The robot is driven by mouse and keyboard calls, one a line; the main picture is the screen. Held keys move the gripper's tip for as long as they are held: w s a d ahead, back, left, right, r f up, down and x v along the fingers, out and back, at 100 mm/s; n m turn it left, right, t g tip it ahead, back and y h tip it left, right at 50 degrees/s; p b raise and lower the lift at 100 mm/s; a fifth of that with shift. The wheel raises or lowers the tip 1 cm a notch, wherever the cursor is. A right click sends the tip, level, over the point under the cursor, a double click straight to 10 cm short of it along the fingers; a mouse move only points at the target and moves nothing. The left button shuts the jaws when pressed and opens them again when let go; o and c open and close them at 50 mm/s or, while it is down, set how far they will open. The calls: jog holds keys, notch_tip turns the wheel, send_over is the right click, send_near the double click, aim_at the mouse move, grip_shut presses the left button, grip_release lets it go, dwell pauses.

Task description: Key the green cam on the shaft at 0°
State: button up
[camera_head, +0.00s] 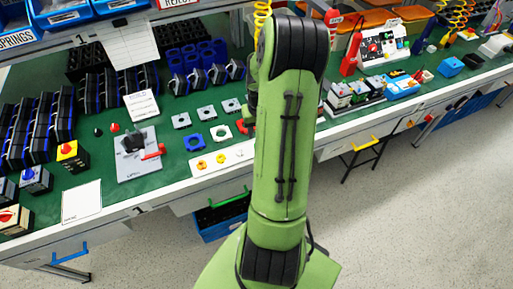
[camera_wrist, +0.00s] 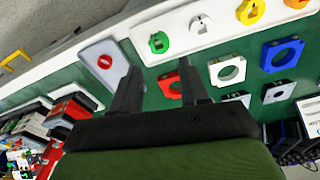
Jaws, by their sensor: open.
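The green cam (camera_wrist: 158,42) lies on a white strip (camera_wrist: 225,24) in the wrist view, just beyond the gap between my fingertips. The white cam (camera_wrist: 199,24) and a yellow-orange cam (camera_wrist: 250,12) lie farther right on the strip. In the head view my arm hides the green cam and my fingers. A grey plate (camera_head: 126,170) there carries a black mechanism (camera_head: 133,143) and a red handle (camera_head: 153,152). I cannot make out the shaft or its angle.
Blue (camera_wrist: 228,71), orange-red (camera_wrist: 170,86) and grey square plates lie beside the strip. A grey box with a red round sign (camera_wrist: 105,62) stands left of my fingers. Blue-and-black racks (camera_head: 35,125) line the back left.

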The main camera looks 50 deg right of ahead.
notch_tip(320, 180, down, 7)
jog(key=shift+w+d+f+b, duration=0.1)
jog(key=shift+w+d+b, duration=0.05)
jog(key=shift+b, duration=0.65)
jog(key=c, duration=0.8)
